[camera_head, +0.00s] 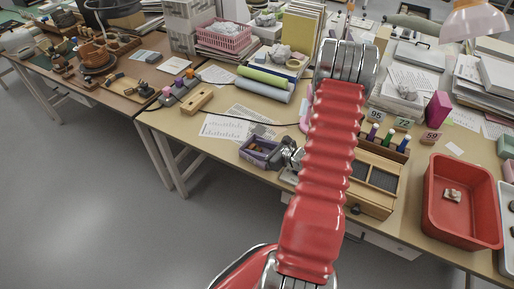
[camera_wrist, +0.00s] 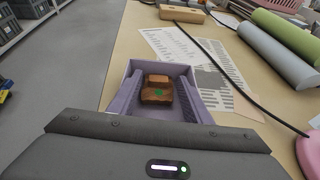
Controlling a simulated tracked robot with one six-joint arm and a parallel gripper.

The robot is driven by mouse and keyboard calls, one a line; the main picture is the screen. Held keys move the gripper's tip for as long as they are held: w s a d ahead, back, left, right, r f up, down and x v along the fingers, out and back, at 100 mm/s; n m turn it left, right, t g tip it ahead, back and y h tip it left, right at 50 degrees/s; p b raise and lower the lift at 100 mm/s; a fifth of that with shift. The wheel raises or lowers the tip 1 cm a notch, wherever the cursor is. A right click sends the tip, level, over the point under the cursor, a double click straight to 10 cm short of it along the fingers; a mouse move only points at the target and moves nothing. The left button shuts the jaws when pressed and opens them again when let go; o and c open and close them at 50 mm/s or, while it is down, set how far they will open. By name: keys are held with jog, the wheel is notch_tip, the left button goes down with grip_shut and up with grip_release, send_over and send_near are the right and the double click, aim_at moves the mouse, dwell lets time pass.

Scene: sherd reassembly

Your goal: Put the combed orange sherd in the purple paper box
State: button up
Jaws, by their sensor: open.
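The purple paper box (camera_wrist: 170,67) stands on the table near its front edge; in the head view the box (camera_head: 243,152) is just left of my gripper (camera_head: 290,156). I cannot make out combing on either. My gripper is open at the near side of the box, its body filling the bottom of the wrist view. The near wall of the box is hidden by it.
Printed sheets (camera_head: 228,124) lie behind the box. A wooden block (camera_head: 198,101), green and grey rolls (camera_head: 262,84) and a black cable are farther back. A wooden tray (camera_head: 376,180) and a red tub (camera_head: 457,228) stand to the right. Open floor lies left.

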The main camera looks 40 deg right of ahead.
jog(key=v, duration=1.2)
dwell(0.6)
jog(key=w+a+r+n+g+y, duration=0.1)
jog(key=a+r+n+g+y, duration=0.2)
jog(key=a+n, duration=0.4)
jog(key=w+a+r+n+g, duration=0.1)
jog(key=a+r+n+g, duration=0.25)
jog(key=a+r, duration=0.4)
jog(key=w+a+r+n+g+y, duration=0.1)
jog(key=a+r+n+g+y, duration=0.15)
jog(key=a+n, duration=0.5)
jog(key=s+a+r+n+t+h, duration=0.1)
jog(key=s+a+r+n+h, duration=0.7)
jog(key=n, duration=0.8)
jog(key=s+a+r, duration=0.1)
jog(key=a+r, duration=0.2)
jog(key=r, duration=0.2)
jog(key=shift+s+r, duration=0.25)
jog(key=shift+r, duration=0.15)
